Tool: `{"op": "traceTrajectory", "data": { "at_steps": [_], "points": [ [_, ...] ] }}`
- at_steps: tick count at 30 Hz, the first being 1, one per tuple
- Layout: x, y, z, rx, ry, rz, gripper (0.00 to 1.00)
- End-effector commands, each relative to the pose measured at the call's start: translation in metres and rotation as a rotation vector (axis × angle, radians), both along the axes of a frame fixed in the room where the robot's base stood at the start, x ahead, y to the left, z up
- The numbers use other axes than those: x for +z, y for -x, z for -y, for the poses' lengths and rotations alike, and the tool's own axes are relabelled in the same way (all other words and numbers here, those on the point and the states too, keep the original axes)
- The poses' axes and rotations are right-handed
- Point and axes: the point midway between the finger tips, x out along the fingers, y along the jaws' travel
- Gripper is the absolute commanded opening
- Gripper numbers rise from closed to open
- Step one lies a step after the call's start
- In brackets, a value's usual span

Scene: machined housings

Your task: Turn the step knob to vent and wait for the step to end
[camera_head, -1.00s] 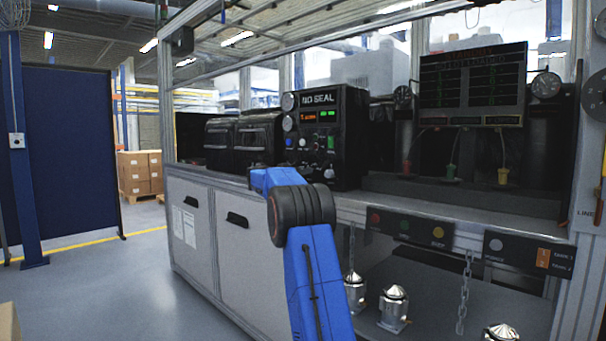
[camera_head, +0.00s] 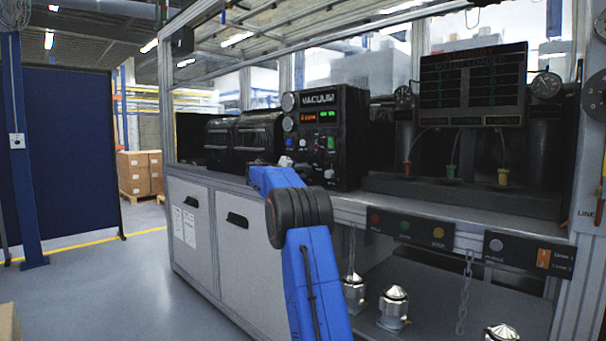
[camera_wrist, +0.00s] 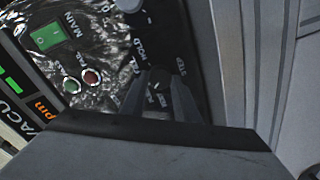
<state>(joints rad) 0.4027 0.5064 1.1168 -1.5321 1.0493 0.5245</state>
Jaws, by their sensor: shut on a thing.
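The black control unit (camera_head: 348,140) stands on the bench, and its top display (camera_head: 319,98) reads VACUUM. In the wrist view its panel lies close, tilted, with a dark round knob (camera_wrist: 158,77) beside the word STEP. My gripper (camera_wrist: 158,97) is shut on this knob, one dark finger on each side. Small labels ring the knob; HOLD is readable, the others are unclear. I cannot tell where the pointer stands. In the head view my gripper (camera_head: 284,162) is small at the unit's front left, and the knob is hidden there.
A green MAIN switch (camera_wrist: 46,37) and two small round lamps or buttons, one red (camera_wrist: 91,76), sit near the knob. Black cases (camera_head: 257,140) stand left of the unit. Metal housings (camera_head: 394,305) stand on the lower shelf.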

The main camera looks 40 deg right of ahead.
Motion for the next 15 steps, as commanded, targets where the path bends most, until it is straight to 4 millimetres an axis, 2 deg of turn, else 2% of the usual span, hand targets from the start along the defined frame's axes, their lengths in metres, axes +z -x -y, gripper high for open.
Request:
{"op": "traceTrajectory", "data": {
  "at_steps": [15],
  "points": [
    [-0.0015, -0.0024, -0.0012, 0.002, 0.033, -0.430, 0.06]
  ]
}}
